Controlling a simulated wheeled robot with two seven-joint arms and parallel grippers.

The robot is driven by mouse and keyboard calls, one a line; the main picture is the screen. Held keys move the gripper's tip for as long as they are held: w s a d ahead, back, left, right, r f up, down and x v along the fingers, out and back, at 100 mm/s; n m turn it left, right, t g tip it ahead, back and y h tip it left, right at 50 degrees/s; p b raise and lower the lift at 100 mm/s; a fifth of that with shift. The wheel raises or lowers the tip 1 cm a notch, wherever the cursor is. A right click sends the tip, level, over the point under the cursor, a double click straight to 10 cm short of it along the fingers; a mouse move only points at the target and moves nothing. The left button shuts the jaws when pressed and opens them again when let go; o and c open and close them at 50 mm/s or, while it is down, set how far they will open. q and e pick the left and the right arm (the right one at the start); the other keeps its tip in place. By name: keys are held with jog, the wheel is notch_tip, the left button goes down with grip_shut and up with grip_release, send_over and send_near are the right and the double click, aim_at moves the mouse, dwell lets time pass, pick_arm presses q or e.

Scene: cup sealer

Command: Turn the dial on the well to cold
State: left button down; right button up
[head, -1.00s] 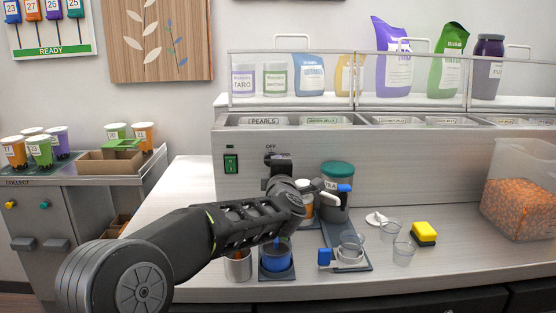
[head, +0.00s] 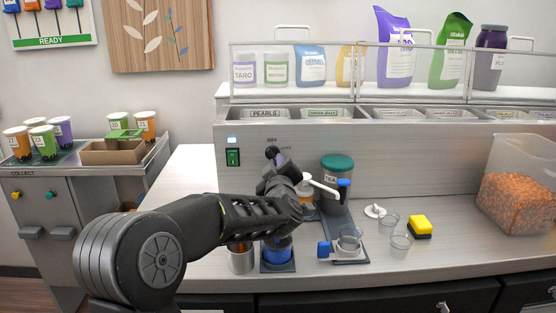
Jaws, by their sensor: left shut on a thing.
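The well (head: 350,160) is the long steel counter unit along the wall, with lidded bins on top. Its dark dial (head: 271,152) is on the front panel, just under the small OFF marking. My left gripper (head: 276,163) is at the dial, shut on it, and my wrist and the fingers hide most of it. Which mark the dial points to cannot be made out. A small indicator light (head: 233,140) on the panel glows pale blue above the green switch (head: 232,157). My right gripper is not in view.
A tea canister with a green lid (head: 337,168) stands right of my wrist. The counter's left end is bare.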

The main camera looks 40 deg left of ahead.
pick_arm(q)
jog(key=shift+f+m, duration=0.15)
jog(key=shift+m, duration=0.15)
jog(key=c, duration=1.5)
grip_release()
jog(key=b+v, duration=0.1)
jog(key=v, duration=0.7)
jog(key=shift+w, duration=0.1)
